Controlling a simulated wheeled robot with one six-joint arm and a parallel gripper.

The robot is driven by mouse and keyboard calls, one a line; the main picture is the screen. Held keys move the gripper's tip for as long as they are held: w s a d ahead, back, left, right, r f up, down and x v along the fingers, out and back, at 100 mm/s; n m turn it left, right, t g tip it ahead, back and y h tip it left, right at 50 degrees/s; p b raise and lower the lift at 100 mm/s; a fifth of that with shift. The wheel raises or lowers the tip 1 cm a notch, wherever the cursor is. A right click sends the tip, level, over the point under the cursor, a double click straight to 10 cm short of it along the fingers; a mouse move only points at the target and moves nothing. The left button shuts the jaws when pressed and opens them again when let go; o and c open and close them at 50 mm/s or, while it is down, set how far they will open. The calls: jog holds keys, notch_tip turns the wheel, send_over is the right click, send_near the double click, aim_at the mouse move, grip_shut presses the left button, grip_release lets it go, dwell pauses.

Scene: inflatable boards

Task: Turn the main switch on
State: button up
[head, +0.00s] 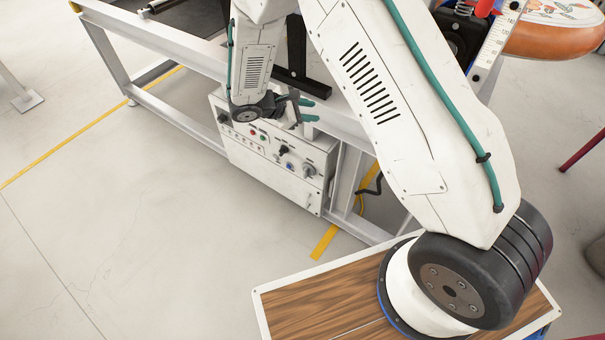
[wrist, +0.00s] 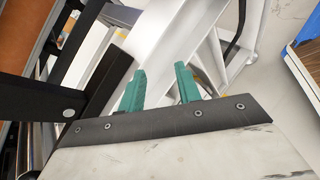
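A pale control box (head: 312,200) is mounted low on the white frame in the head view. Its front carries several dark knobs, a red button (head: 253,133), a green button and a row of small round fittings. A black knob (head: 284,150) sits near the middle of the front, and another dark knob (head: 223,118) at the left. I cannot tell which is the main switch. My gripper (head: 309,110) is above the box's upper right part, apart from the knobs. In the wrist view its teal fingers (wrist: 160,69) are apart with nothing between them; no knob shows there.
The white frame (head: 180,106) runs behind the box, and its beam (wrist: 182,45) is beyond my fingers. A wood-topped platform (head: 320,303) is at the bottom. An orange round object (head: 555,38) is upper right. The floor (head: 110,210) left of the box is clear.

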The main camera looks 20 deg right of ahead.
jog(key=w+a+f+n+t, duration=0.1)
jog(key=a+f+n+t, duration=0.15)
jog(key=f, duration=0.55)
jog(key=a+f+n+t, duration=0.1)
jog(key=a+f+n, duration=0.15)
jog(key=f, duration=0.55)
jog(key=n+t+y, duration=0.1)
jog(key=n+t, duration=0.2)
jog(key=n, duration=0.2)
send_near(304, 172)
jog(key=w+d, duration=0.1)
jog(key=shift+g, duration=0.25)
jog(key=x, duration=0.7)
jog(key=shift+d+f, duration=0.2)
jog(key=shift+f, duration=0.05)
grip_shut()
